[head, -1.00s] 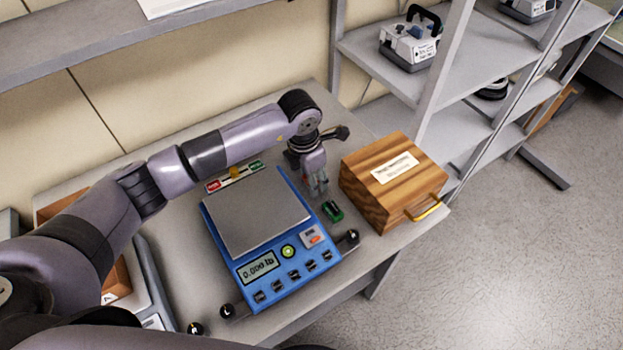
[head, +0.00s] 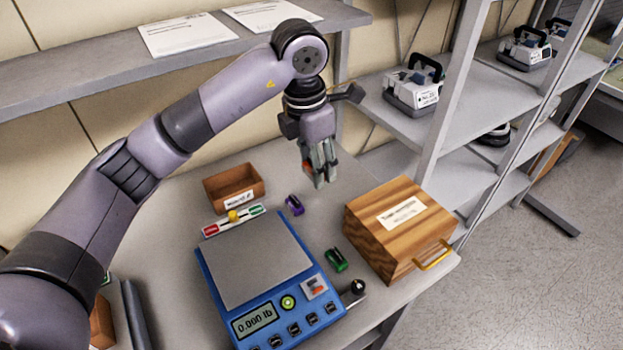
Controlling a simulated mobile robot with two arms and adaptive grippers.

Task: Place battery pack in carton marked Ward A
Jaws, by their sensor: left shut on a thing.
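My left gripper (head: 320,174) is raised above the back of the table, pointing down. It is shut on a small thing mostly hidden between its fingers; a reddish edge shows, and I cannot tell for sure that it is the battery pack. A small open brown carton (head: 222,201) with a white label stands on the table, left of and below the gripper in the picture. Its label is too small to read surely. Part of another brown carton (head: 101,322) shows at the lower left, mostly cut off by my arm. My right gripper is not in view.
A blue scale (head: 259,262) reading 0.000 lb stands mid-table. A small purple thing (head: 294,205) and a green one (head: 336,260) lie nearby. A striped wooden box (head: 375,235) stands right. A grey shelf (head: 110,72) overhangs the back; pumps (head: 415,90) stand on the right rack.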

